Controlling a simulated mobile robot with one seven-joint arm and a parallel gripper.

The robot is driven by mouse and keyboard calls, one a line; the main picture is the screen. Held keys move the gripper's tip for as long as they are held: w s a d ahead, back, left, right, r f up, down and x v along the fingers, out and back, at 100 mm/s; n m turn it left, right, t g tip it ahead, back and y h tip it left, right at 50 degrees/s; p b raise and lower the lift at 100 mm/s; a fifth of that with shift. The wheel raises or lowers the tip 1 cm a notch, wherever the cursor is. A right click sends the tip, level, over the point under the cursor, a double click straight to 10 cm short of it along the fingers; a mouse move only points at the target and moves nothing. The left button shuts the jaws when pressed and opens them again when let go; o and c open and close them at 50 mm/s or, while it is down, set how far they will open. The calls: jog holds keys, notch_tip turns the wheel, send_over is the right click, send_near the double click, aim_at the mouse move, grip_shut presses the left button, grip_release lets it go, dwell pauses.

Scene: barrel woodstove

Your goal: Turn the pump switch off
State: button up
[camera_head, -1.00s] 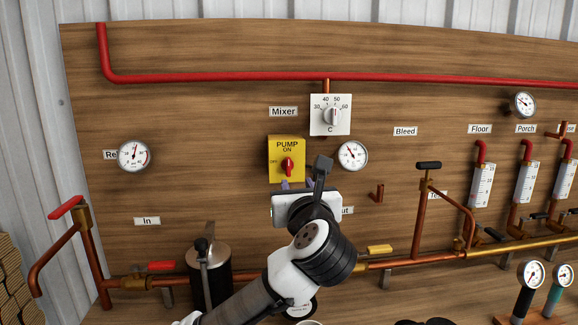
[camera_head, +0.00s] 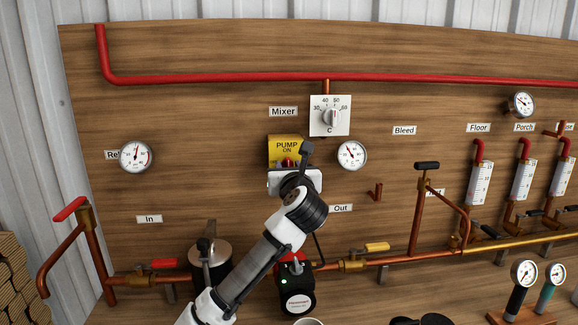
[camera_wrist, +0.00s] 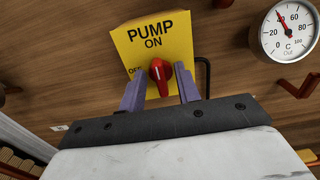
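The pump switch is a yellow plate (camera_head: 272,143) marked PUMP, ON and OFF, on the wooden board. Its red knob (camera_wrist: 160,70) stands roughly upright in the wrist view, towards ON, with OFF to its left. In the head view my gripper and wrist hide the lower part of the switch. My gripper (camera_wrist: 160,82) is open, with its two purple fingers on either side of the knob. Small gaps seem to show between fingers and knob; whether either finger touches it I cannot tell.
A white mixer dial (camera_head: 318,128) sits just above right of the switch. A round Out gauge (camera_head: 352,156) is close on the right. A red pump (camera_head: 298,285) and a pipe with a yellow-handled valve (camera_head: 376,246) lie below. Bare board is left of the switch.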

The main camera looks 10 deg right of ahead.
jog(key=shift+c, duration=0.2)
jog(key=c, duration=0.6)
jog(key=shift+o, duration=0.2)
jog(key=shift+n, duration=0.4)
jog(key=n, duration=1.1)
jog(key=n+b, duration=0.1)
jog(key=n, duration=0.5)
jog(key=shift+a+f, duration=0.25)
jog(key=shift+f, duration=0.05)
